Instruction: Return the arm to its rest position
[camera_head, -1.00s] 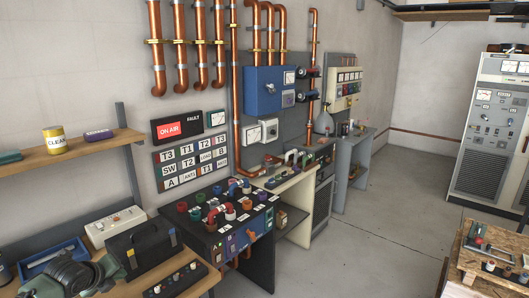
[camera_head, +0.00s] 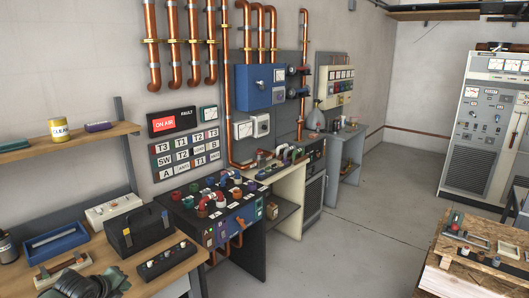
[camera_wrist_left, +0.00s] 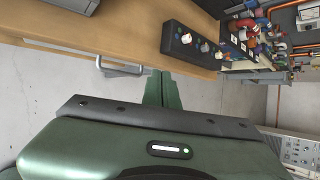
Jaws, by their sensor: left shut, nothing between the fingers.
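My left gripper (camera_wrist_left: 159,88) shows in the left wrist view with its green fingers together and nothing between them. The fingers are near the front edge of the wooden workbench (camera_wrist_left: 95,32), over pale floor. In the head view, part of my left arm (camera_head: 88,284) shows dark and green at the bottom left, in front of the bench. My right gripper is not in view.
On the bench are a black toolbox (camera_head: 138,229), a blue tray (camera_head: 56,244), a white box (camera_head: 113,209) and a black knob strip (camera_head: 166,260). A dark patch panel (camera_head: 215,210) stands beside it. The middle floor (camera_head: 340,235) is clear.

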